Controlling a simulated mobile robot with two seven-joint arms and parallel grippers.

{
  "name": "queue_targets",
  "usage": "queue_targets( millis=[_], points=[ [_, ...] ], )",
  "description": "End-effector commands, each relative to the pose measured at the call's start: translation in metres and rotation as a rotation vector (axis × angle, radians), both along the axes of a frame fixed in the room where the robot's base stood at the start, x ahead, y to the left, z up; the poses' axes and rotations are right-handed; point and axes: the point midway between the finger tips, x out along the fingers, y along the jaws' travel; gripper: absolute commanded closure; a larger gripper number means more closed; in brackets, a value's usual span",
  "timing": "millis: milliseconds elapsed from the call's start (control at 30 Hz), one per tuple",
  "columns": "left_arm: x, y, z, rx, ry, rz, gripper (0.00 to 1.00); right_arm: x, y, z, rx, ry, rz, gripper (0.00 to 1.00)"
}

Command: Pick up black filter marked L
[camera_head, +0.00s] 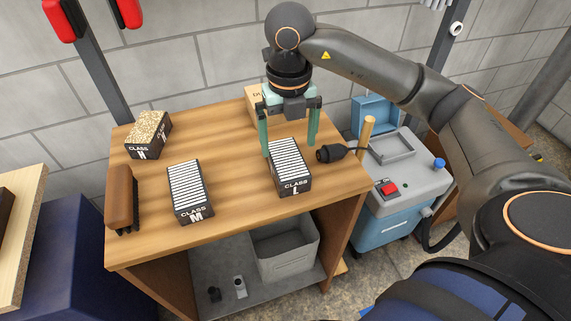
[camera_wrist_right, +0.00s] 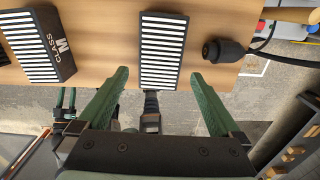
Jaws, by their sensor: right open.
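The black filter marked L (camera_head: 290,170) lies on the right part of the wooden table, its white pleats facing up and its label facing the front. It also shows in the right wrist view (camera_wrist_right: 164,50), between and beyond the fingertips, with its label hidden. My right gripper (camera_head: 289,146) is open above the far end of this filter, its green fingers on either side. The right wrist view shows the same open fingers (camera_wrist_right: 159,76) with nothing between them. A similar filter marked M (camera_head: 188,190) lies to the left on the table.
A tan-topped filter marked CLASS (camera_head: 149,134) and a brown brush (camera_head: 121,198) stand at the table's left. A black hose end (camera_head: 331,154) lies close right of the L filter. A wooden block (camera_head: 254,103) stands behind. A blue-grey machine (camera_head: 403,185) stands right of the table.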

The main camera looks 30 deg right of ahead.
Motion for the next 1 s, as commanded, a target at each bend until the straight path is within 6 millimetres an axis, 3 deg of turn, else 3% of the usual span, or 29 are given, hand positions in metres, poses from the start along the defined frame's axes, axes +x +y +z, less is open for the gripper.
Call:
queue_targets(
  millis=[100, 367, 600, 900, 1000],
  points=[
    [0.0, 0.0, 0.0, 0.0, 0.0, 0.0, 0.5, 0.0, 0.0, -0.018, 0.001, 0.002, -0.001, 0.0],
    [0.001, 0.0, 0.003, 0.0, -0.002, -0.001, 0.5, 0.001, -0.001, -0.038, 0.001, 0.003, 0.001, 0.0],
    [0.003, 0.0, 0.006, -0.001, -0.007, 0.0, 0.5, 0.004, -0.002, -0.072, 0.001, 0.002, 0.001, 0.0],
    [0.003, 0.0, 0.006, -0.001, -0.008, 0.0, 0.5, 0.004, -0.002, -0.078, 0.002, -0.002, 0.001, 0.0],
    [0.003, 0.0, 0.006, -0.001, -0.009, 0.0, 0.5, 0.004, -0.002, -0.078, 0.002, -0.002, 0.001, 0.09]
  ],
)
